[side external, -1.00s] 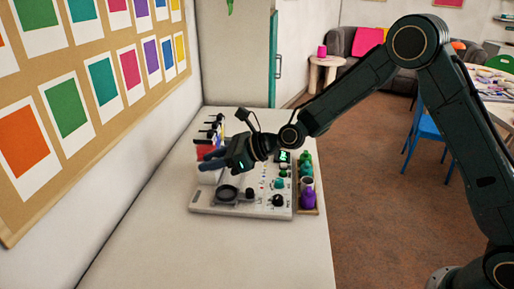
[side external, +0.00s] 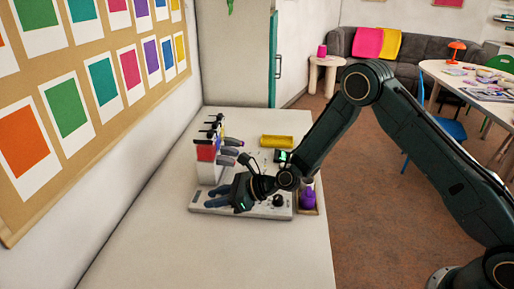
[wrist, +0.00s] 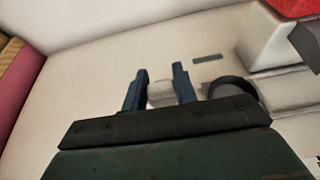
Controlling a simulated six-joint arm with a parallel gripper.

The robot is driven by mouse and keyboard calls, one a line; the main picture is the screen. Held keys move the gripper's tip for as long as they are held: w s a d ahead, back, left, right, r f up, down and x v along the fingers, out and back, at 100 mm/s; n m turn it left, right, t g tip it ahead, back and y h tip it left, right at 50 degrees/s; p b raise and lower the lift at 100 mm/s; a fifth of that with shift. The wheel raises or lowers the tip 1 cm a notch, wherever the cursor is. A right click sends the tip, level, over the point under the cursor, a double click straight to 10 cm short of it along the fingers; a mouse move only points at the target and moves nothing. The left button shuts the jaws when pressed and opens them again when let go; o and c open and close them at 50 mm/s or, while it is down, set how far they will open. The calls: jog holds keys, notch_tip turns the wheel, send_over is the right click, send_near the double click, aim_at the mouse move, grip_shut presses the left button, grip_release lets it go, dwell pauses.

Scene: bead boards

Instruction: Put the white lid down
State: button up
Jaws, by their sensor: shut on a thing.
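My gripper (wrist: 160,74) has its two blue fingers on either side of a small white piece, which looks like the white lid (wrist: 161,94). The fingers are shut on it. In the side view my gripper (side external: 216,197) is low over the front left part of the white board (side external: 270,212), pointing left. The lid cannot be made out there. The wrist view shows the lid over or near a pale surface; whether it touches is not clear.
A dark ring (wrist: 240,86) lies just right of the fingers in the wrist view. Red-fronted dispensers (side external: 206,153) stand behind my gripper. The table in front is clear.

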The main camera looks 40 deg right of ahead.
send_over(220, 225)
jog(key=shift+f, duration=2.1)
jog(key=shift+f, duration=1.9)
jog(key=shift+f, duration=0.15)
jog(key=o, duration=0.8)
jog(key=shift+c, duration=0.2)
jog(key=shift+s+d+r, duration=0.1)
jog(key=shift+r, duration=0.15)
jog(key=v, duration=1.1)
jog(key=shift+s+d+r, duration=0.15)
jog(key=shift+s+d, duration=0.05)
jog(key=shift+s, duration=0.05)
